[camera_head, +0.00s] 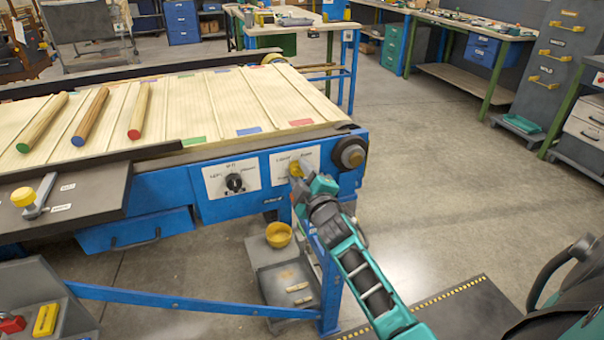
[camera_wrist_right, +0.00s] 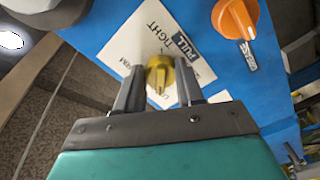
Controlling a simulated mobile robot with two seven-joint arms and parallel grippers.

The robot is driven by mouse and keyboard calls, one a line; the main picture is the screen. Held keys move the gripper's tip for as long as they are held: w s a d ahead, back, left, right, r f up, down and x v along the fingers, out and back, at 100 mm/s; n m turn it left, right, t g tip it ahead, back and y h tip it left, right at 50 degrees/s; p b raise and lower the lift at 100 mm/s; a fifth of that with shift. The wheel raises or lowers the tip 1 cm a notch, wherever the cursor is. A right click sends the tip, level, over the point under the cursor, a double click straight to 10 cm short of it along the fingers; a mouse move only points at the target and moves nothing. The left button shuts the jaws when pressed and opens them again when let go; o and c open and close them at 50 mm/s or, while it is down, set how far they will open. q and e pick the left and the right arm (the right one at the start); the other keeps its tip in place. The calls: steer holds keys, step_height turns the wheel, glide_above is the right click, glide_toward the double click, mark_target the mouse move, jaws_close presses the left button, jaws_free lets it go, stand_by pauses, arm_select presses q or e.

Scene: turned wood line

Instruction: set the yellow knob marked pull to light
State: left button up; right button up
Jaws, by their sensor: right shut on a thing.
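The yellow knob (camera_wrist_right: 160,78) sits on a white plate (camera_wrist_right: 132,52) on the blue panel, with the words PULL and LIGHT readable near it in the right wrist view. PULL is on a dark patch. My right gripper (camera_wrist_right: 158,92) is shut on the knob, one finger on each side of it. In the head view the knob (camera_head: 297,170) shows at the tip of my right gripper (camera_head: 304,178), which covers part of its plate. I cannot tell which word the knob's pointer faces. My left gripper is not in view.
A black knob (camera_head: 234,182) sits on another white plate to the left. A dark round part (camera_head: 350,152) is close to the right of my gripper. An orange knob (camera_wrist_right: 236,17) shows in the wrist view. Wooden rods lie on the slatted bed (camera_head: 180,105).

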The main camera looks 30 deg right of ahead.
stand_by(0.4)
steer(key=o, duration=1)
steer(key=shift+o, duration=0.2)
steer(key=v, duration=1.3)
steer(key=s+a+f+m+g+y, duration=0.6)
steer(key=s+a+f, duration=0.7)
steer(key=f, duration=0.4)
steer(key=shift+a+g+y, duration=0.3)
steer(key=shift+a, duration=0.4)
